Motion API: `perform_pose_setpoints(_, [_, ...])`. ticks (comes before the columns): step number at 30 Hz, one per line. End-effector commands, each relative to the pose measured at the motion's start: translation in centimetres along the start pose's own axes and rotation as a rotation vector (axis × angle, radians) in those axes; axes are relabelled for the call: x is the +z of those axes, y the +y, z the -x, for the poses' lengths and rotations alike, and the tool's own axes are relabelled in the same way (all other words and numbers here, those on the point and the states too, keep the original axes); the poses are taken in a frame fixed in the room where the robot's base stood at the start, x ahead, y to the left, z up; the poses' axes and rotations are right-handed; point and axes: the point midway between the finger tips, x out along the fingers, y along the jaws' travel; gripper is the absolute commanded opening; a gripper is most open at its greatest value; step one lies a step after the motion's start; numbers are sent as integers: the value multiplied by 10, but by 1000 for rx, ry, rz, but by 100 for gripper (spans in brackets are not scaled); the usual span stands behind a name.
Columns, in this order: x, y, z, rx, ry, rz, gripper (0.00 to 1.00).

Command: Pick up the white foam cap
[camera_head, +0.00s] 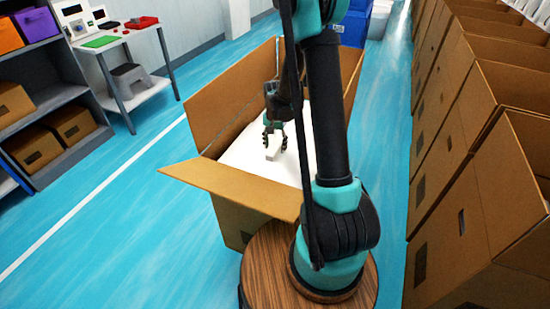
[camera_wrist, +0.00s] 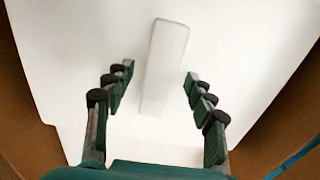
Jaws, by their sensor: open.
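The white foam cap (camera_head: 245,155) lies inside an open cardboard box and shows as a broad white sheet. In the wrist view the cap (camera_wrist: 85,60) fills most of the picture, with a pale raised bar (camera_wrist: 165,60) along its middle. The bar also shows in the head view (camera_head: 273,151), below my fingers. My gripper (camera_head: 276,141) is over the cap inside the box. In the wrist view my gripper (camera_wrist: 158,76) is open, with fingers on both sides of the bar and visible gaps to it. Whether the fingertips touch the cap is unclear. My arm hides the cap's right part in the head view.
The cardboard box (camera_head: 208,182) has raised walls and a front flap folded outward. A row of open cardboard boxes (camera_head: 480,190) lines the right. A shelf (camera_head: 50,95) and a white table (camera_head: 125,45) stand left. Blue floor is clear left of the box.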

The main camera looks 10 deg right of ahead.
Motion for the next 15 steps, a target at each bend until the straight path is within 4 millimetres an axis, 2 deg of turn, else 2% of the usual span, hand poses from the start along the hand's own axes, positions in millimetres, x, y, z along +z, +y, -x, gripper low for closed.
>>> perform_pose_setpoints(4, [0,0,-12,0,0,0,55])
perform_pose_setpoints(12, [0,0,-13,0,0,0,55])
perform_pose_setpoints(15, [0,0,-13,0,0,0,43])
